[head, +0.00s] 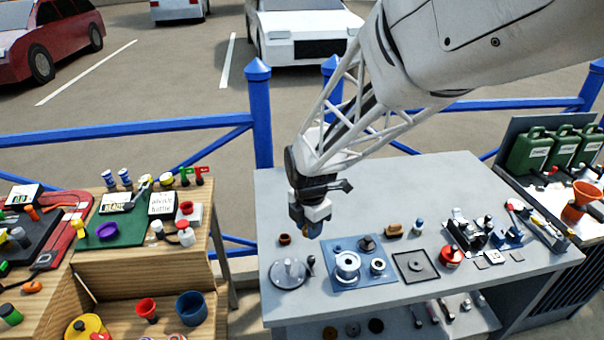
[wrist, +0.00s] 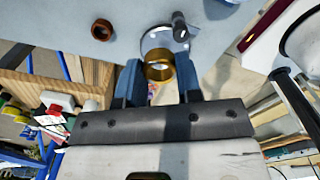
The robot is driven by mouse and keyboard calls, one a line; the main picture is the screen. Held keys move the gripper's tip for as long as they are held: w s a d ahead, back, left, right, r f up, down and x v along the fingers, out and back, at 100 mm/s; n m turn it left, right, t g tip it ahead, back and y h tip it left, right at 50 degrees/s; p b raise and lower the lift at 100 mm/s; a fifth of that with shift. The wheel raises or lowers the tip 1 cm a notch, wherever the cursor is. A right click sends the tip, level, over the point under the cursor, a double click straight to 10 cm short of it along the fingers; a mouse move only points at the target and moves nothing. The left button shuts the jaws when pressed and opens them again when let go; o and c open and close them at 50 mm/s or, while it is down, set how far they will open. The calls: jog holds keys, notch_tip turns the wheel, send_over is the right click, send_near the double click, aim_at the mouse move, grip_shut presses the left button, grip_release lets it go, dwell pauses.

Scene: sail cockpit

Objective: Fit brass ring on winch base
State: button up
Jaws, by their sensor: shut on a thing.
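The brass ring (wrist: 160,68) is held between the two blue fingers of my gripper (wrist: 158,82), in front of the palm. In the head view my gripper (head: 313,228) is above the grey table, and only a small golden bit of the ring shows under it. A round grey base (head: 289,273) with an upright post, seemingly the winch base, stands at the table's front left. In the wrist view this base (wrist: 153,41) lies beyond the ring, which partly covers it. The ring is apart from the base, above the table.
A small brown ring (head: 285,239) sits behind the base. A wooden bench (head: 140,272) stands left, across a gap.

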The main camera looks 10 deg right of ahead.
aim_at(288, 260)
jog(key=s+a+n, duration=0.1)
jog(key=a, duration=0.1)
jog(key=s+a+f+n, duration=0.1)
jog(key=a, duration=0.1)
jog(key=s+a+n, duration=0.1)
jog(key=n, duration=0.1)
jog(key=shift+a+f, duration=0.4)
jog(key=shift+f, duration=0.2)
jog(key=shift+f, duration=1.3)
jog(key=shift+f, duration=2.6)
dwell(2.2)
jog(key=o, duration=1.4)
